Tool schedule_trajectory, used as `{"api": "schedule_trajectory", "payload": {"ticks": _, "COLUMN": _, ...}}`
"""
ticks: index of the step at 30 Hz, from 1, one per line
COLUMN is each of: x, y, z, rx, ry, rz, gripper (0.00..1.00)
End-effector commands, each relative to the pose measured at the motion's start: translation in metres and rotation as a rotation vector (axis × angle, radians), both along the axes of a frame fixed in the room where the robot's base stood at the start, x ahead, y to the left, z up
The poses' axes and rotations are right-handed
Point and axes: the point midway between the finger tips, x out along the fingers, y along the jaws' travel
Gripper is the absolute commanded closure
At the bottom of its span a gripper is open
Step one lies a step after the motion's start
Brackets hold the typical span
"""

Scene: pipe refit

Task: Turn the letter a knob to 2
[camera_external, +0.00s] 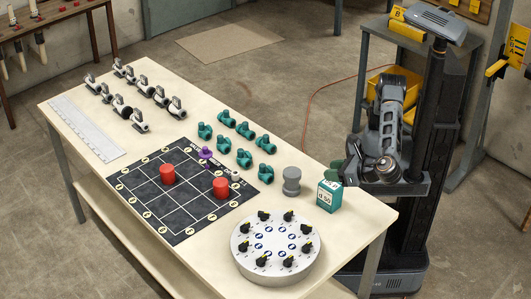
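A round white panel (277,246) lies on the front right part of the table. Several black knobs with yellow marks stand in a ring on it, such as one at the near side (261,261) and one at the far side (288,216). Blue round marks lie inside the ring. The letters and numbers are too small to read, so I cannot tell which knob is a or where it points. My gripper (353,171) is by my folded arm, beyond the table's right edge and apart from the panel. Its fingers are not clear.
A teal box (328,196) and a grey cylindrical part (291,181) stand behind the panel. A black grid board (190,187) with two red cylinders lies to its left. Teal fittings (243,158) and metal valves (122,106) stand farther back. Space directly above the panel is clear.

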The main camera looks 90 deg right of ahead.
Motion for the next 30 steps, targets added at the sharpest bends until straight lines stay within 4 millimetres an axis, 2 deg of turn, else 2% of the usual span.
{"api": "schedule_trajectory", "payload": {"ticks": 14, "x": -0.005, "y": -0.007, "z": 0.003, "rx": 0.0, "ry": 0.0, "rz": -0.001, "gripper": 0.62}}
{"api": "schedule_trajectory", "payload": {"ticks": 17, "x": -0.001, "y": -0.009, "z": 0.006, "rx": 0.0, "ry": 0.0, "rz": -0.008, "gripper": 0.53}}
{"api": "schedule_trajectory", "payload": {"ticks": 20, "x": 0.018, "y": -0.02, "z": 0.022, "rx": 0.001, "ry": 0.0, "rz": -0.052, "gripper": 0.44}}
{"api": "schedule_trajectory", "payload": {"ticks": 23, "x": 0.051, "y": -0.045, "z": 0.039, "rx": 0.023, "ry": 0.06, "rz": -0.155, "gripper": 0.35}}
{"api": "schedule_trajectory", "payload": {"ticks": 24, "x": 0.062, "y": -0.054, "z": 0.037, "rx": 0.077, "ry": 0.131, "rz": -0.204, "gripper": 0.35}}
{"api": "schedule_trajectory", "payload": {"ticks": 26, "x": 0.073, "y": -0.06, "z": 0.027, "rx": 0.195, "ry": 0.233, "rz": -0.27, "gripper": 0.35}}
{"api": "schedule_trajectory", "payload": {"ticks": 30, "x": 0.08, "y": -0.051, "z": 0.005, "rx": 0.564, "ry": 0.431, "rz": -0.451, "gripper": 0.35}}
